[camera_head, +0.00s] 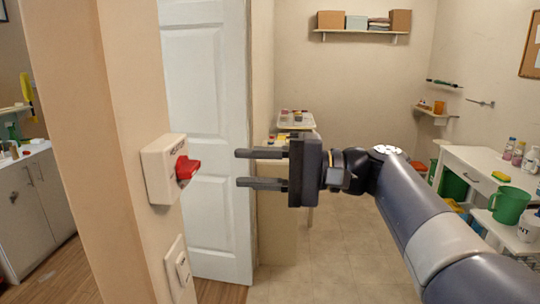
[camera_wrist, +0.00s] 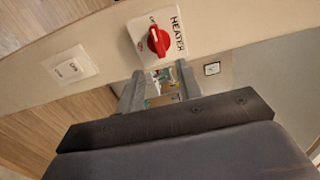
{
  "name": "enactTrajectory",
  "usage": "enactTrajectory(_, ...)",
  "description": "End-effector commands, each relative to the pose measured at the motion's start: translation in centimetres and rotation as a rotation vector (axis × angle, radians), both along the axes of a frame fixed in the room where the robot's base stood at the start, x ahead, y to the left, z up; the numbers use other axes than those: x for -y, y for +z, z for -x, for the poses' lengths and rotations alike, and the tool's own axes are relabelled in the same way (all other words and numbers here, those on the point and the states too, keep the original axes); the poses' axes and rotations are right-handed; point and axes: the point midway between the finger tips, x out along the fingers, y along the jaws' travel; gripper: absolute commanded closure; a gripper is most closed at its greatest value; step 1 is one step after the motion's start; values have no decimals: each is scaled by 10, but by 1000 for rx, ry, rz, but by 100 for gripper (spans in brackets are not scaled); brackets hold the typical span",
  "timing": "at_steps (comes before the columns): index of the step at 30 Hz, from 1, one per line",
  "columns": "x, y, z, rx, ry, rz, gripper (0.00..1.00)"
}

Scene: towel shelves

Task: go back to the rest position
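My gripper (camera_head: 242,169) is open and empty in the head view, its two fingers spread and pointing left. It is a short way to the right of a red rotary knob (camera_head: 187,168) on a white switch box (camera_head: 162,172), and does not touch it. In the wrist view the gripper fingers (camera_wrist: 158,88) show below the knob (camera_wrist: 158,41). The box there bears the word HEATER.
A white light switch (camera_head: 179,268) sits below the box on the wall post. A white door (camera_head: 206,130) stands behind. At right are a shelf unit (camera_head: 485,165) with a green mug (camera_head: 509,205) and bottles. A wall shelf (camera_head: 360,32) holds boxes and folded towels.

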Motion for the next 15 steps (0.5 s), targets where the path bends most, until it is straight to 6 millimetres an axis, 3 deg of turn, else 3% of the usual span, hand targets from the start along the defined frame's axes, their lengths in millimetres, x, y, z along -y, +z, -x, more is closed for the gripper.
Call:
enactTrajectory(6, -37, 1, -2, -2, 5, 0, 65)
enactTrajectory(15, -70, 1, -5, -1, 1, 0, 65)
